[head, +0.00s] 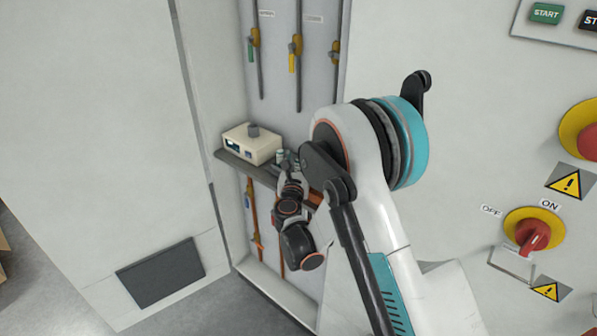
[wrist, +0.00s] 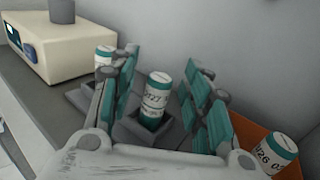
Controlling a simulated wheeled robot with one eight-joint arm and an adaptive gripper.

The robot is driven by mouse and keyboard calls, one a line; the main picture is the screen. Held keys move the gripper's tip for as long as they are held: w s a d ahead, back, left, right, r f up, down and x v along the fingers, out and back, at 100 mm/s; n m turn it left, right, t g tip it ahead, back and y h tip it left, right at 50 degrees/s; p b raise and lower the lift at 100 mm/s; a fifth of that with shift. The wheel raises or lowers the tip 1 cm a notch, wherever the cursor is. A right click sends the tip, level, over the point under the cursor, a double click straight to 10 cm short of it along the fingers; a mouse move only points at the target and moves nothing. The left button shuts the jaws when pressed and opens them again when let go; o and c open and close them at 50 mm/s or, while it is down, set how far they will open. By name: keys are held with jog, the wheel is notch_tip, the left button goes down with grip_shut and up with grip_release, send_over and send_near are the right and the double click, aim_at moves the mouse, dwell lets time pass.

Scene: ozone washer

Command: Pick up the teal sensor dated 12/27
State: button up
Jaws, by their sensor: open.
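A teal-and-white cylindrical sensor (wrist: 157,92) stands slightly tilted in a dark square holder (wrist: 130,131) in the middle of the wrist view. Its label seems to end in 2/27; the full date is not clear. My gripper (wrist: 161,60) is open, with one teal-padded finger on each side of this sensor. I cannot tell whether the pads touch it. A second sensor (wrist: 103,54) is partly hidden behind the left finger. A third sensor (wrist: 277,151), marked about "1/26 02", is at the lower right. In the head view, my gripper (head: 287,166) is at the shelf.
An orange bin (wrist: 250,165) is at the lower right of the wrist view. Walls close in the niche, with pipes and valves (head: 295,46) above.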

jog(key=shift+w, duration=0.3)
grip_shut()
jog(key=shift+r, duration=0.2)
